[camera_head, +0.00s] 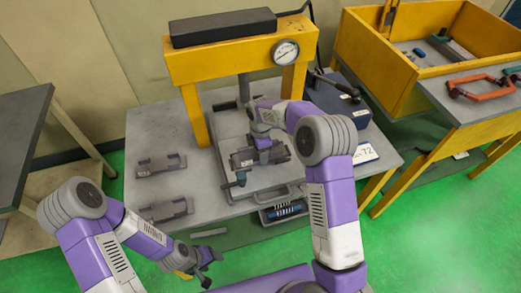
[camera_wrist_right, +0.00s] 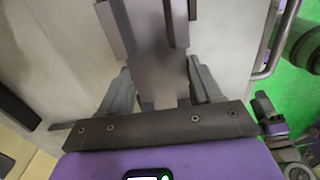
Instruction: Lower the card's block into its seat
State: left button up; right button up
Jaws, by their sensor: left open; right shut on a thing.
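The card with a large 72 (camera_head: 365,153) stands at the right side of the grey table. My right gripper (camera_head: 263,146) is over the grey plate under the yellow press. It is shut on a grey block (camera_wrist_right: 153,55), which shows between its fingers (camera_wrist_right: 147,25) in the right wrist view. In the head view the gripper partly hides the block, and I cannot tell whether it touches a seat. Two low grey seats, one at the back left (camera_head: 161,164) and one nearer (camera_head: 166,209), look empty. My left gripper (camera_head: 205,266) is open and empty in front of the table.
The yellow press (camera_head: 222,62) with a round gauge (camera_head: 286,51) straddles the back of the table. A blue box (camera_head: 340,100) stands behind the card. A tray with dark parts (camera_head: 284,211) is at the front edge. A yellow bench (camera_head: 420,75) is at right.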

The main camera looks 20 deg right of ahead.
jog(key=shift+f, duration=0.35)
dwell(0.3)
jog(key=o, duration=1.7)
jog(key=shift+r+p, duration=3.35)
jog(key=shift+r, duration=1.2)
